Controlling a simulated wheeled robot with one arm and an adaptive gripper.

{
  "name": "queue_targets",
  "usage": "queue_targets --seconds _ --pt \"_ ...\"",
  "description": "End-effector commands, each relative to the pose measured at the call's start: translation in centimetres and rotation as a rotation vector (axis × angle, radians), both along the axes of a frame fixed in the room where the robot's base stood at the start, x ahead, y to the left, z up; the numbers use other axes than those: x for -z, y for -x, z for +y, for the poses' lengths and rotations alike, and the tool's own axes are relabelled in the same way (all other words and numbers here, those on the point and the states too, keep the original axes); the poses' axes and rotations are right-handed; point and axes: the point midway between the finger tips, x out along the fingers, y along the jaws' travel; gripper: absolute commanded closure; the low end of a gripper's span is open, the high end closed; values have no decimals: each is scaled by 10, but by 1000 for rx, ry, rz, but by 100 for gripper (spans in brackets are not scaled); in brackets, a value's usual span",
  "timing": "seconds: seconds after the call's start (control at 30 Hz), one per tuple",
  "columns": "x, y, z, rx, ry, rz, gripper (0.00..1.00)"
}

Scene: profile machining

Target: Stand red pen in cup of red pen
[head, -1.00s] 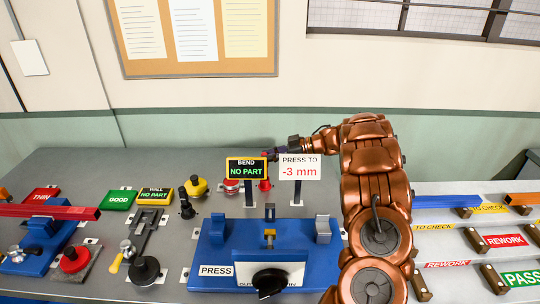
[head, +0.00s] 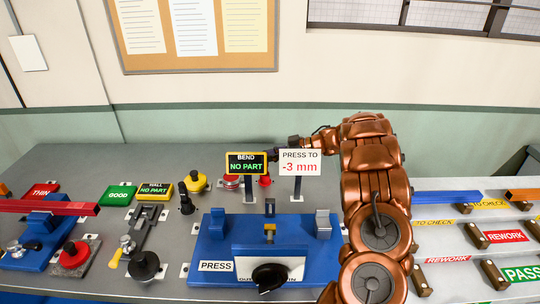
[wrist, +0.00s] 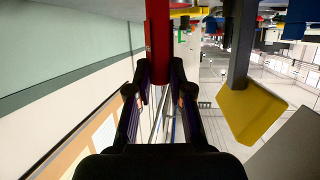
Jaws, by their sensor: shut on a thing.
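My gripper (wrist: 160,80) is shut on the red pen (wrist: 158,40), which shows in the wrist view as a long red shape between the fingers, running to the top edge. I cannot tell there where the pen ends and any red cup begins. The pen is not clear in that view.
The yellow sign back (wrist: 250,112) is close on the right in the wrist view. The blue press (head: 210,250) is nearer. The bench's back left is clear.

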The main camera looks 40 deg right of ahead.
Motion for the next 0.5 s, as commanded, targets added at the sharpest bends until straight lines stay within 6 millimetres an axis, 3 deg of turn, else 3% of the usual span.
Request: queue_targets --seconds 0.5 --pt "11 0 0 0 0 0 100"
